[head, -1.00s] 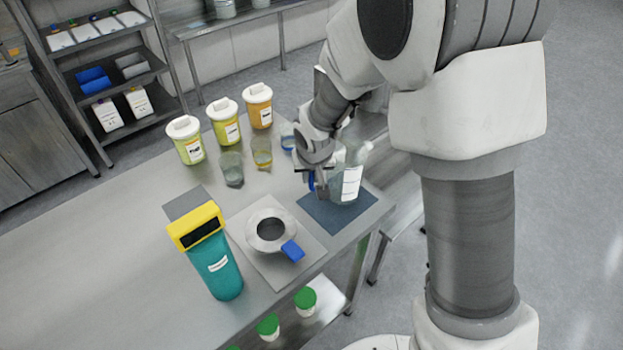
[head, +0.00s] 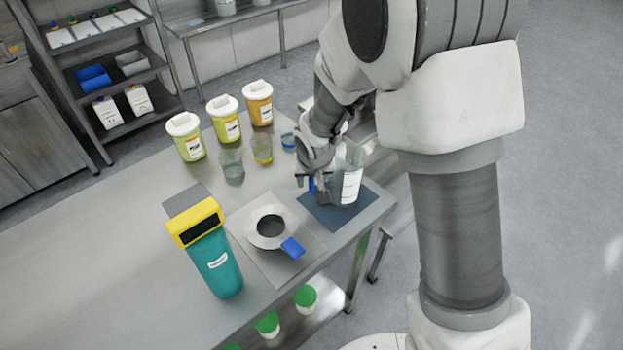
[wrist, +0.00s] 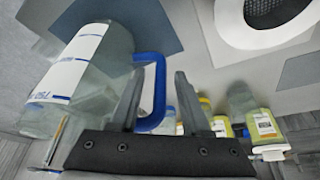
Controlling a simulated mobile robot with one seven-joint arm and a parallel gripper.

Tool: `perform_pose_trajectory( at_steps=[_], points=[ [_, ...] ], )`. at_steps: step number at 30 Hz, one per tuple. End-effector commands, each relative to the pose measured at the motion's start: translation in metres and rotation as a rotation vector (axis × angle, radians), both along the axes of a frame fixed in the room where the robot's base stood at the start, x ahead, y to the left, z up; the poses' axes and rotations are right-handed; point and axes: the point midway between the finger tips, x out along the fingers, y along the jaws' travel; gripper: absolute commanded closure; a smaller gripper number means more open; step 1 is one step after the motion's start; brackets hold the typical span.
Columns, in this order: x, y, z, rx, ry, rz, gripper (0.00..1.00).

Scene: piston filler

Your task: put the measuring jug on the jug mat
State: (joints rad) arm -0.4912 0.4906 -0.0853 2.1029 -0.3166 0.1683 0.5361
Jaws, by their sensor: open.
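The measuring jug (head: 349,185) is clear with a white label and a blue handle. In the head view it stands upright on the dark blue jug mat (head: 320,210), at the table's right end. My gripper (head: 312,189) is at the jug's left side, by the handle. In the wrist view the jug (wrist: 95,70) is at left, and its blue handle (wrist: 160,75) lies between the spread fingers of my gripper (wrist: 155,90). The fingers are open; I cannot tell whether either touches the handle. The mat (wrist: 125,25) shows behind the jug.
A steel funnel-like piece with a blue handle (head: 271,228) sits on a grey plate left of the mat. A teal canister with a yellow top (head: 215,255) stands further left. Small glass beakers (head: 231,167) and lidded tubs (head: 225,120) stand behind. The table's left part is clear.

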Motion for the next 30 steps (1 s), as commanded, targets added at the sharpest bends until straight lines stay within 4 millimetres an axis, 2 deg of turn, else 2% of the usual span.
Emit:
perform_pose_trajectory(
  at_steps=[7, 21, 25, 30],
  points=[
    [-0.003, 0.0, 0.013, 0.001, -0.003, 0.0, 0.53],
    [-0.035, -0.006, 0.09, 0.003, -0.004, 0.0, 0.53],
    [-0.041, -0.008, 0.104, 0.002, -0.003, -0.001, 0.53],
    [-0.045, -0.009, 0.113, 0.0, -0.001, 0.0, 0.53]
  ],
)
